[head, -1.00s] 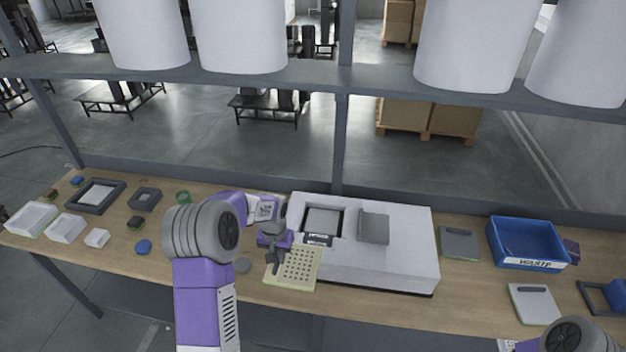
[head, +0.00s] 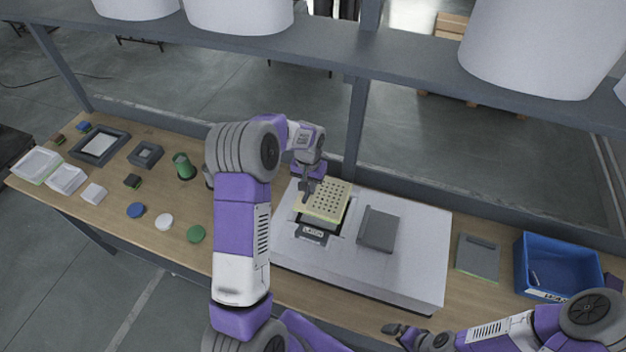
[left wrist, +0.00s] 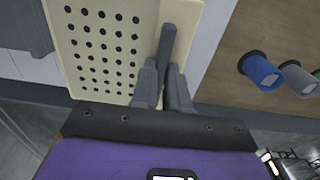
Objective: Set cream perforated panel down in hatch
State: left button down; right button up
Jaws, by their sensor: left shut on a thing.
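The cream perforated panel (head: 326,198) is over the hatch (head: 321,225) in the white housing (head: 400,268). It hides most of the opening, and I cannot tell whether it touches the rim. My left gripper (head: 308,190) is shut on the panel's left edge. The left wrist view shows the fingers (left wrist: 167,82) pinching a bar-like part beside the holes of the panel (left wrist: 100,45). A dark latch (head: 313,234) with a label sits at the hatch's front edge. My right gripper (head: 398,331) hangs by the table's front edge, away from the panel; its jaws are unclear.
A grey raised cover (head: 379,229) stands on the housing right of the hatch. A grey plate (head: 478,257) and a blue bin (head: 558,268) are further right. Coloured discs, a green cylinder (head: 184,166) and trays lie on the left. A shelf (head: 400,48) with white drums crosses above.

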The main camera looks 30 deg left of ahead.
pick_arm(q)
jog(key=shift+w+f+b, duration=0.15)
jog(key=shift+f+b, duration=1.6)
jog(key=shift+f, duration=1)
jog(key=shift+f+b, duration=0.6)
jog(key=shift+b, duration=0.2)
dwell(0.4)
jog(key=c, duration=1.1)
grip_release()
jog(key=shift+o, duration=0.2)
